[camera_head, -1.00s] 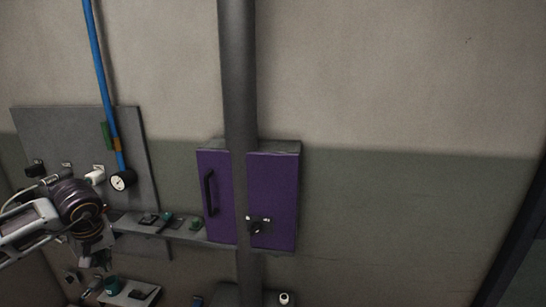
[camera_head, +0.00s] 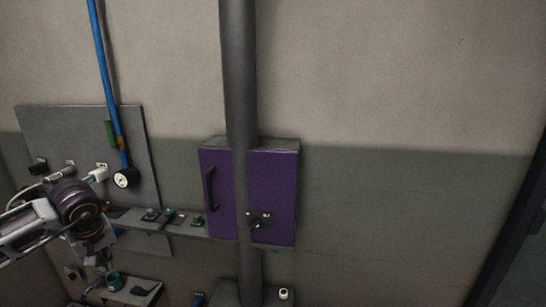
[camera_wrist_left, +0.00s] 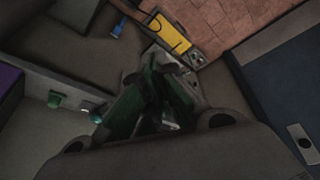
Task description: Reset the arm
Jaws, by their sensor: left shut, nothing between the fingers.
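My left arm comes in from the left edge in the head view. Its gripper (camera_head: 98,254) points down in front of the grey wall panel, beside the narrow shelf. In the left wrist view the dark fingers (camera_wrist_left: 158,88) are together, with nothing seen between them. The left gripper is shut and empty, apart from the purple cabinet (camera_head: 272,190). My right arm and gripper are not in view.
A grey vertical post (camera_head: 239,70) stands in front of the cabinet. A shelf (camera_head: 215,235) holds small parts. A blue pipe (camera_head: 103,60) runs down to a gauge (camera_head: 123,179). A yellow item (camera_wrist_left: 168,33) shows in the left wrist view. The wall at right is bare.

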